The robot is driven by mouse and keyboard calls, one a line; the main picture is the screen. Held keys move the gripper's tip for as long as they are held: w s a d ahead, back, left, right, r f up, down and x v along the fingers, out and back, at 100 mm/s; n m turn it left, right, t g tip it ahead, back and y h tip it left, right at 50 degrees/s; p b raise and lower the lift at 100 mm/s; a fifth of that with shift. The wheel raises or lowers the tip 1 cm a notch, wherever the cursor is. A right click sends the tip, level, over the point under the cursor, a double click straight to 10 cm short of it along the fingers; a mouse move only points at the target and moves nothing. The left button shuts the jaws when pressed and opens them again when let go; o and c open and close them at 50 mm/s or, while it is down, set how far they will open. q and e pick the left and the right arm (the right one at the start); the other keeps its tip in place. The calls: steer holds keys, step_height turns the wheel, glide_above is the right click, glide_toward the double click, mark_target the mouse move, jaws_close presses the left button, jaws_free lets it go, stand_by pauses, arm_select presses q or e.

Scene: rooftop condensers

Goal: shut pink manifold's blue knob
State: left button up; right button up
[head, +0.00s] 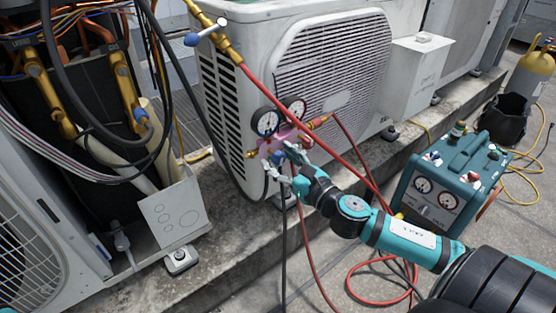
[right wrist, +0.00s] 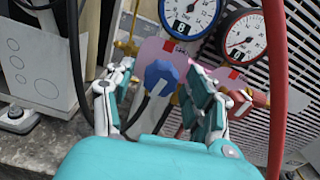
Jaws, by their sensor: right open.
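The pink manifold (head: 284,138) hangs in front of the large white condenser, with two round gauges above it. Its blue knob (right wrist: 161,76) faces the right wrist camera. In the head view the blue knob (head: 277,157) is partly covered by my gripper. My right gripper (head: 282,160) is open, and in the right wrist view its fingers (right wrist: 160,92) stand left and right of the blue knob. I cannot tell if either finger touches it. A red knob sits at the manifold's right end (head: 318,122). My left gripper is not in view.
A red hose (head: 310,135) runs diagonally past the manifold, close to my right gripper, and dark hoses hang nearby. A teal recovery machine (head: 452,185) stands at right. An opened unit with copper pipes is at left. Red hose coils lie on the ground.

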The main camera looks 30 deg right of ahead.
steer(key=shift+w, duration=0.5)
jaws_close()
